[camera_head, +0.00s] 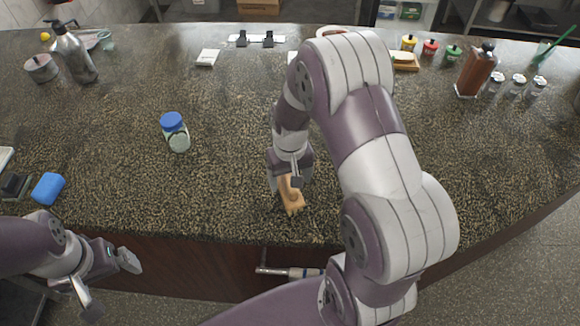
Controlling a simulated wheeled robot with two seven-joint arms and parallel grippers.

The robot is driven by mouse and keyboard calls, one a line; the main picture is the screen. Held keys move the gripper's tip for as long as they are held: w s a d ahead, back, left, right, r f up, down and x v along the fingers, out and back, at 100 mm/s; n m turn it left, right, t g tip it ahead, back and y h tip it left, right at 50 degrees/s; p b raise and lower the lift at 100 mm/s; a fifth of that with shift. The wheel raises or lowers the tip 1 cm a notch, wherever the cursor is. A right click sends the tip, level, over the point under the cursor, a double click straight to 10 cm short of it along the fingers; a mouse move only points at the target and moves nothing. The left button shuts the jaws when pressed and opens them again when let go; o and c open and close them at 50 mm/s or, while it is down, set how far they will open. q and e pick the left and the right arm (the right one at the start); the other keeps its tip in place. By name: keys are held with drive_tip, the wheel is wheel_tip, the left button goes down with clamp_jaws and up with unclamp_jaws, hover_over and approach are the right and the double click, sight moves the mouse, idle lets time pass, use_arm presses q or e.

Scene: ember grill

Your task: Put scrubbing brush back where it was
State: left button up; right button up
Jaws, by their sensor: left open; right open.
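A tan wooden block that looks like the scrubbing brush (292,201) lies on the speckled counter near its front edge, at the middle of the head view. My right gripper (287,184) is directly over it, with its fingers open around or just above its far end. I cannot tell whether they touch it. The gripper hides part of the brush, and its bristles do not show. My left gripper (108,281) is open and empty at the lower left, in front of the counter edge and away from the brush.
A blue-lidded jar (175,132) stands left of my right gripper. A blue sponge (48,188) lies at the far left. A metal bottle (73,52) stands at the back left, a brown bottle (476,70) at the back right. The counter (225,195) between jar and brush is clear.

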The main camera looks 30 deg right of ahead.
drive_tip(key=r, duration=0.5)
drive_tip(key=r+b, duration=0.1)
drive_tip(key=r, duration=0.2)
drive_tip(key=shift+s+a+r, duration=0.1)
drive_tip(key=shift+s+a, duration=0.1)
drive_tip(key=shift+s, duration=0.05)
drive_tip(key=s+a+n+t, duration=0.1)
drive_tip(key=s+a+n, duration=0.1)
drive_tip(key=s+a, duration=0.3)
drive_tip(key=s, duration=0.3)
drive_tip(key=shift+s, duration=0.2)
